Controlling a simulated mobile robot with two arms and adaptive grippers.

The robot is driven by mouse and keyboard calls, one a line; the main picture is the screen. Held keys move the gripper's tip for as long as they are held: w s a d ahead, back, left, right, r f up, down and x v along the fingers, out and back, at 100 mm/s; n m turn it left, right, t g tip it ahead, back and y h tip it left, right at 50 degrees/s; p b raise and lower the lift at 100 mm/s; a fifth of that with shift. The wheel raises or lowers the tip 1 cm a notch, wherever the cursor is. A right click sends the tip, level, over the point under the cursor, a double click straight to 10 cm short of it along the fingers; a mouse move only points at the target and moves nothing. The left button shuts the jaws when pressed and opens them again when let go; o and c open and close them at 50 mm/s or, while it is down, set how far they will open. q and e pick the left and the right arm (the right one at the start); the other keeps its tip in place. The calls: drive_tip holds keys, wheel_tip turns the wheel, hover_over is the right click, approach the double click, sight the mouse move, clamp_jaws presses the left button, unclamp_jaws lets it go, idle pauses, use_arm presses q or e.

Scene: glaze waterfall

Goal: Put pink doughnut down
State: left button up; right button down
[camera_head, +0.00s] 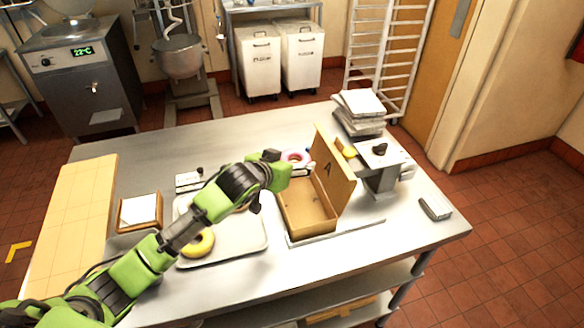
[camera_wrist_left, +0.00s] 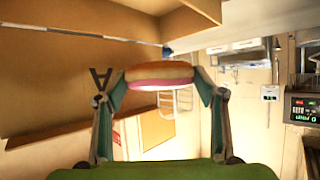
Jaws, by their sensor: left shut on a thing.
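My left gripper (camera_head: 298,166) is shut on the pink doughnut (camera_head: 296,155) and holds it beside the raised lid of the cardboard box (camera_head: 290,217). In the left wrist view the doughnut (camera_wrist_left: 158,84) is pinched at its sides between the two fingers (camera_wrist_left: 160,90), its pink face downward in the picture. The box is open, and its lid (camera_head: 333,173), marked "A", stands up on the right side. The visible part of the box floor looks empty. My right gripper is not in view.
A metal tray (camera_head: 247,246) with a yellow doughnut (camera_head: 199,244) lies left of the box, partly hidden by my left arm. The steel table (camera_head: 410,232) is clear at the front right.

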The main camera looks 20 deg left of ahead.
use_arm(q)
drive_tip(key=f, duration=0.1)
drive_tip(key=f+p, duration=0.1)
drive_tip(key=f, duration=0.1)
drive_tip(key=shift+w+a+f+p, duration=0.15)
drive_tip(key=shift+w+f+p, duration=0.1)
drive_tip(key=shift+w+p, duration=0.1)
drive_tip(key=shift+f, duration=0.2)
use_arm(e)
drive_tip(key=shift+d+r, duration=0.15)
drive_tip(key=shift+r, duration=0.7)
use_arm(q)
drive_tip(key=shift+f+b, duration=0.3)
drive_tip(key=shift+f, duration=0.35)
drive_tip(key=o, duration=1.1)
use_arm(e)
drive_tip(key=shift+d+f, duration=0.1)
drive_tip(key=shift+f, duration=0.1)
use_arm(q)
drive_tip(key=shift+r, duration=0.1)
